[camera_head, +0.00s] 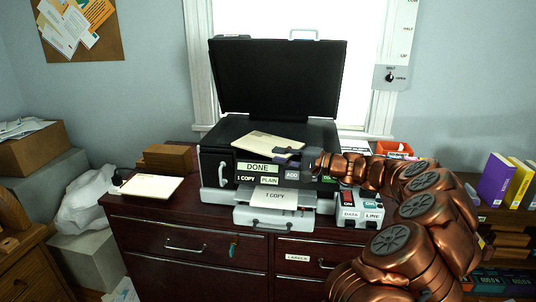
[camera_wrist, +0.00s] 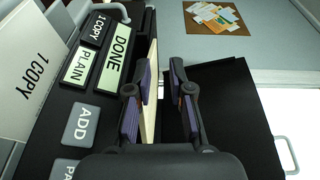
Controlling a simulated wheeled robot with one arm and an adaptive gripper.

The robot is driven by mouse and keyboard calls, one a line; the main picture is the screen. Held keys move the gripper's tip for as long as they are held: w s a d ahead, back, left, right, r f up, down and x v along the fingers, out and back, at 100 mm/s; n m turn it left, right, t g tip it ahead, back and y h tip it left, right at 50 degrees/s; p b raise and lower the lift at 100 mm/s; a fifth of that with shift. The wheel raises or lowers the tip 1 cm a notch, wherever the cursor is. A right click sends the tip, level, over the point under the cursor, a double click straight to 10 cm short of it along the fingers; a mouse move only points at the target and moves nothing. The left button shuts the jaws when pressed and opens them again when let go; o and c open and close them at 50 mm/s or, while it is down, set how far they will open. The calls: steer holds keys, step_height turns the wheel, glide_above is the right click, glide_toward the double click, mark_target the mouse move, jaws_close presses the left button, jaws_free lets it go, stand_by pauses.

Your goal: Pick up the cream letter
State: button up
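The cream letter (camera_head: 268,143) lies on top of the copier (camera_head: 225,160), under its raised black lid (camera_head: 277,76). In the wrist view the letter (camera_wrist: 151,95) shows edge-on as a thin cream strip. My gripper (camera_head: 306,156) is at the letter's right end, just above the copier's front panel. In the wrist view my gripper (camera_wrist: 162,80) has its two purple-padded fingers apart, with the letter's strip between them, closer to the left finger. I cannot tell whether that finger touches it.
A "1 COPY" sheet (camera_head: 281,198) lies on the front tray; it also shows in the wrist view (camera_wrist: 32,70). A cream pad or sheet (camera_head: 151,187) lies on the dresser at left, near brown blocks (camera_head: 168,157). The ON/LINE switch box (camera_head: 360,208) stands right of the copier.

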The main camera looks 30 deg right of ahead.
mark_target(290, 156)
steer(key=shift+m+t+h, duration=0.7)
steer(key=shift+m+h, duration=0.1)
steer(key=shift+h, duration=0.1)
steer(key=d, duration=0.2)
steer(key=d+f, duration=0.1)
steer(key=d, duration=0.1)
steer(key=d+f, duration=0.1)
steer(key=shift+s+d+f, duration=0.15)
steer(key=shift+s+d, duration=0.15)
steer(key=shift+d, duration=0.1)
steer(key=shift+w+d, duration=0.1)
steer(key=shift+w, duration=0.05)
steer(key=shift+x, duration=1.2)
steer(key=w+a+p, duration=0.1)
steer(key=w+a, duration=0.1)
steer(key=w, duration=0.1)
steer(key=shift+a, duration=0.35)
steer(key=shift+w+a+p, duration=0.25)
steer(key=shift+w+p, duration=0.05)
steer(key=shift+w, duration=0.25)
steer(key=shift+c, duration=0.3)
jaws_close()
